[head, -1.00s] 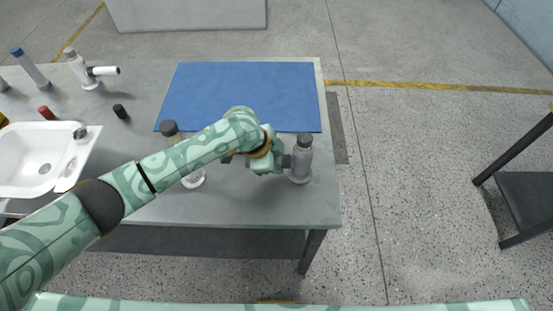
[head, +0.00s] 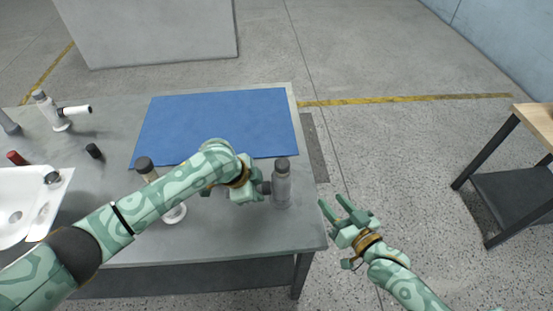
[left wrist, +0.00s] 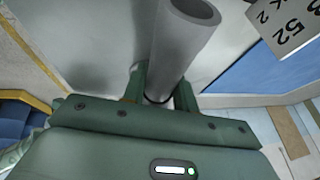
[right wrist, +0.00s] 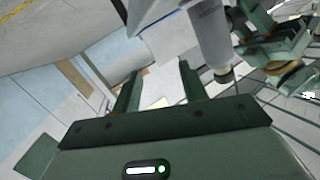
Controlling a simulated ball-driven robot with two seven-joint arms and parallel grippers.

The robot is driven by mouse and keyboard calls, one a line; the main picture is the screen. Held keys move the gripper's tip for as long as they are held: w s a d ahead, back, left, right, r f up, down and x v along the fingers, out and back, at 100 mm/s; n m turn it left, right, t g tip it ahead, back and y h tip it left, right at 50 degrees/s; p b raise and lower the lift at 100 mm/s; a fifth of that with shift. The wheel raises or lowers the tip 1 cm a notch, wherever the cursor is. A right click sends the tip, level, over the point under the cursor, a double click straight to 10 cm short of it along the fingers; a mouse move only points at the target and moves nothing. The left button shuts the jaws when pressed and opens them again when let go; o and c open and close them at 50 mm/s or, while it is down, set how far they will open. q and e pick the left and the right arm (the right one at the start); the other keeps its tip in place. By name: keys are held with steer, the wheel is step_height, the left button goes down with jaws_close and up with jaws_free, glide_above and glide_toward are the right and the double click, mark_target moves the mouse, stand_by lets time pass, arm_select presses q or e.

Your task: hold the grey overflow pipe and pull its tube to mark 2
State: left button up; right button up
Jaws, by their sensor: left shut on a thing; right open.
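In the left wrist view a grey tube with an open end (left wrist: 185,40) sits between the left fingers (left wrist: 160,88). My right gripper (head: 342,212) is open and empty, right of the table edge and apart from the pipe. The right wrist view shows the grey pipe (right wrist: 210,38) beyond the open right fingers (right wrist: 160,85), with my left gripper beside it.
A blue mat (head: 215,125) covers the table's back. Another dark-capped pipe (head: 145,165) stands partly behind my left arm. A white side-armed pipe (head: 75,110), a red piece (head: 16,158), a black piece (head: 93,151) and a white basin (head: 30,185) are on the left.

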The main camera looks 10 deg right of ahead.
mark_target(277, 160)
steer(key=a+r+n+y, duration=0.4)
steer(key=a+r+n, duration=0.25)
steer(key=r, duration=0.25)
steer(key=shift+m, duration=0.45)
steer(key=x, duration=0.7)
steer(key=a+x, duration=0.1)
steer(key=x, duration=0.3)
steer(key=shift+s+a+f, duration=0.1)
steer(key=shift+s+f, duration=0.05)
jaws_close()
step_height(277, 160, up, 4)
steer(key=shift+r, duration=0.1)
jaws_free()
